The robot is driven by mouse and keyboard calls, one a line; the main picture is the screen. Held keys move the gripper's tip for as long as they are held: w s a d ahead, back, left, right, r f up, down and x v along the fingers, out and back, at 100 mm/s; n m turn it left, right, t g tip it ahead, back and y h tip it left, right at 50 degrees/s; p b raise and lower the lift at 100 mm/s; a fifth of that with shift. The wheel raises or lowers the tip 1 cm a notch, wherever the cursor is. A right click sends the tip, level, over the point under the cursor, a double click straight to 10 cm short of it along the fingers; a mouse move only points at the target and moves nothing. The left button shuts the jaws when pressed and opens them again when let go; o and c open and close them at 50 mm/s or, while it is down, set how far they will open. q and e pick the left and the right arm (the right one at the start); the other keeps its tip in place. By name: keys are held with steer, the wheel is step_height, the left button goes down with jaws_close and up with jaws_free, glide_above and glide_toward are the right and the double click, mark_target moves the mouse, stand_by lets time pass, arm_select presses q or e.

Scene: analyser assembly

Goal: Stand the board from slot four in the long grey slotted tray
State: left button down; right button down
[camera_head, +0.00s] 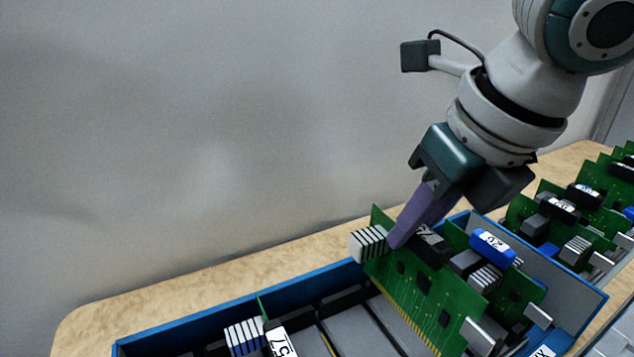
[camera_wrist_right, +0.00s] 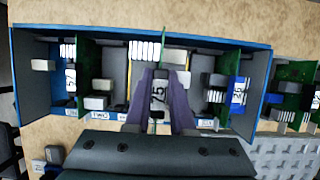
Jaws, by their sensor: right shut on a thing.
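My right gripper (camera_head: 418,222) has purple fingers and is shut on the black label block of a green board (camera_head: 425,295). In the head view the board's gold contact edge shows, and the board is within or just above the blue-walled box (camera_head: 215,318); I cannot tell whether it is clear of its slot. In the right wrist view the label (camera_wrist_right: 158,92) reads 75 and sits between the fingertips (camera_wrist_right: 160,104), with the board seen edge-on. A light grey, patterned surface (camera_wrist_right: 285,155) at the lower right may be the grey tray; its slots are unclear. My left gripper is not in view.
Other boards stand in the blue box, one with a 57-like label (camera_head: 280,341) and one with a blue label (camera_head: 492,246). More green boards (camera_head: 615,188) stand beyond its right end. The wooden table (camera_head: 150,303) is clear behind the box, before a grey wall.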

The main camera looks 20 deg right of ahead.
mark_target(401, 273)
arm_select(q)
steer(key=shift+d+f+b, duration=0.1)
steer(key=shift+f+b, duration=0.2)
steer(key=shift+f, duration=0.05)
arm_select(e)
steer(key=shift+f, duration=0.7)
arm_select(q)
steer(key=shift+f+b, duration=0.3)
arm_select(e)
steer(key=shift+f, duration=0.65)
arm_select(q)
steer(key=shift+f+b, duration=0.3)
steer(key=shift+b, duration=0.05)
arm_select(e)
steer(key=shift+f, duration=0.7)
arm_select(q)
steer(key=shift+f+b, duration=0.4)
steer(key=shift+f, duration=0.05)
arm_select(e)
steer(key=shift+f, duration=0.85)
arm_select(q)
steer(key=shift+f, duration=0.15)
arm_select(e)
steer(key=shift+f, duration=0.35)
steer(key=c, duration=0.7)
jaws_free()
steer(key=shift+o, duration=0.6)
